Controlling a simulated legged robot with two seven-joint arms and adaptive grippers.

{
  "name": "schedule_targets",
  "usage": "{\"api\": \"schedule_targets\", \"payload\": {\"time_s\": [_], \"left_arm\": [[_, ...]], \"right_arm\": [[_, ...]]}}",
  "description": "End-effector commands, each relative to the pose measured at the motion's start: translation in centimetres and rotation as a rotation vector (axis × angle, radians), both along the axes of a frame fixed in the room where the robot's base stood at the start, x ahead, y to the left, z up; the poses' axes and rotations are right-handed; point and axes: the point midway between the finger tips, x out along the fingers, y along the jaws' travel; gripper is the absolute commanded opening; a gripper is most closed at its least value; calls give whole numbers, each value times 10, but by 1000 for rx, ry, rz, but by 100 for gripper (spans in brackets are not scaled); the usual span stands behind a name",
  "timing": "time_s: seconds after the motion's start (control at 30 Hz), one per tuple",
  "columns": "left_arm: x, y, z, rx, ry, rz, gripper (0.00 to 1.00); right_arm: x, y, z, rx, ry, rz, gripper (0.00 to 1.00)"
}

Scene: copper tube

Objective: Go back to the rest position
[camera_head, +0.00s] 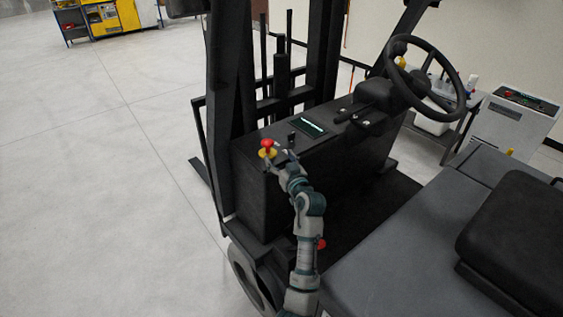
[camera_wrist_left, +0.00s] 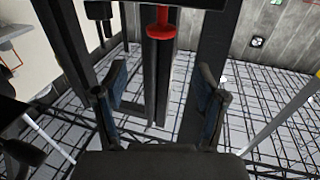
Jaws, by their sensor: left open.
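My left gripper (camera_head: 278,158) is at the front left of the forklift's dark console (camera_head: 318,140), close to a red knob (camera_head: 267,144) on a yellow base (camera_head: 267,154). In the left wrist view my left gripper (camera_wrist_left: 160,105) has its two fingers spread apart with nothing between them. The red knob (camera_wrist_left: 161,22) shows beyond the fingertips, at the top of that view. I cannot tell the exact gap between fingers and knob. My right gripper is not in view.
The steering wheel (camera_head: 428,75) stands right of the console. The black mast (camera_head: 228,100) rises at its left. A grey panel and black seat (camera_head: 520,230) fill the lower right. Open floor (camera_head: 90,180) lies left. A white machine (camera_head: 510,115) stands at the right.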

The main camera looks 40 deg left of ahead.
Motion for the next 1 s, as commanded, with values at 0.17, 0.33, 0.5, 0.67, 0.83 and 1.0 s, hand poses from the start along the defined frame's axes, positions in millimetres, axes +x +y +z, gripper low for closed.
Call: {"api": "schedule_targets", "payload": {"time_s": [0.17, 0.33, 0.5, 0.67, 0.83, 1.0], "left_arm": [[-8, -13, -1, 0, 1, -1, 71], [-10, -13, -1, -2, 1, 0, 71], [-10, -11, -2, -3, 2, 1, 71], [-9, -14, -1, -1, 1, 0, 71], [-14, -14, -15, -11, 24, -8, 71], [-47, -22, -102, -85, 180, -88, 71]], "right_arm": [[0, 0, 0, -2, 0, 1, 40], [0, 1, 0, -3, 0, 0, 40], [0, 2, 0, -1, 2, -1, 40], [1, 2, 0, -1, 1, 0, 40], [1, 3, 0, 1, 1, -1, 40], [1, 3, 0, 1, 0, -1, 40]]}}
